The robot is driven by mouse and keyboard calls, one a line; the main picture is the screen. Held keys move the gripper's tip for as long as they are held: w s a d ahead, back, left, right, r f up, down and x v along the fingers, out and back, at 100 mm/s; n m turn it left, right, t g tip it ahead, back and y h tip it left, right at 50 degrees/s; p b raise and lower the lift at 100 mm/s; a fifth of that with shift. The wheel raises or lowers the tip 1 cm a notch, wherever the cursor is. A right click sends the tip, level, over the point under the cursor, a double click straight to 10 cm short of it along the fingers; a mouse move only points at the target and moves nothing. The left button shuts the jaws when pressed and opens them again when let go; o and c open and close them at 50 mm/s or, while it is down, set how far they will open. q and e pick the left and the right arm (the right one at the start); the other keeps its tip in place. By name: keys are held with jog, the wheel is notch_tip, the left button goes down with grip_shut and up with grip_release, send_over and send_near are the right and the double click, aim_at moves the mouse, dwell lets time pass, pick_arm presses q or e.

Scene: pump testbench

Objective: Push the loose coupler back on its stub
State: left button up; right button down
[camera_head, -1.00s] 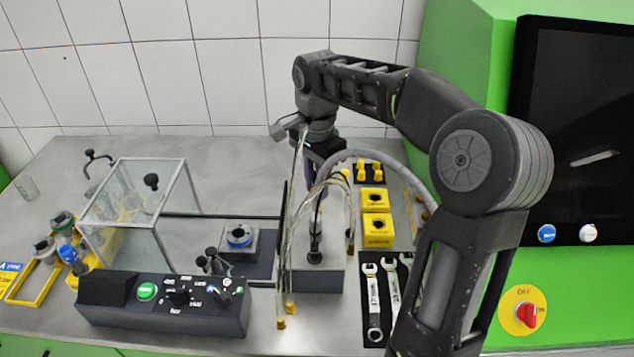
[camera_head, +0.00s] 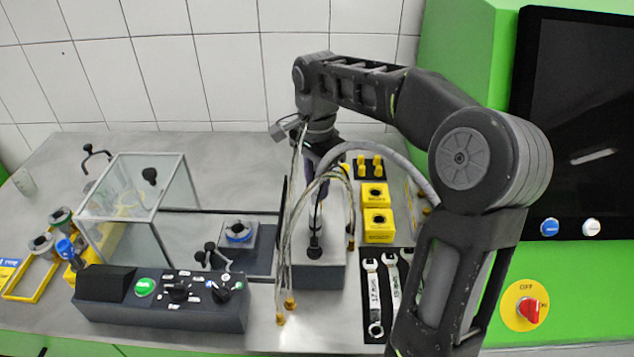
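Thin hoses with brass end couplers hang over a dark grey block (camera_head: 318,282). Two brass couplers (camera_head: 285,312) hang at the block's front left, and another brass coupler (camera_head: 350,245) is at its right side. I cannot tell which coupler is the loose one, and no bare stub is clearly visible. My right gripper (camera_head: 316,185) points down behind the hoses, above the back of the block. Its fingers are largely hidden, so I cannot tell whether it is open or holding anything. My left gripper is not in view.
A clear-walled guard (camera_head: 130,195) and a control box (camera_head: 165,300) stand left of the block. Yellow blocks (camera_head: 377,225) and wrenches (camera_head: 372,298) lie to its right. A green cabinet with a red switch (camera_head: 527,311) is at the right.

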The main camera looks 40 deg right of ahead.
jog(key=shift+f+b, duration=0.45)
jog(key=shift+f, duration=0.15)
dwell(0.7)
jog(key=c, duration=1.2)
grip_release()
jog(key=shift+r, duration=0.1)
jog(key=shift+r+p, duration=2.85)
jog(key=shift+r, duration=0.6)
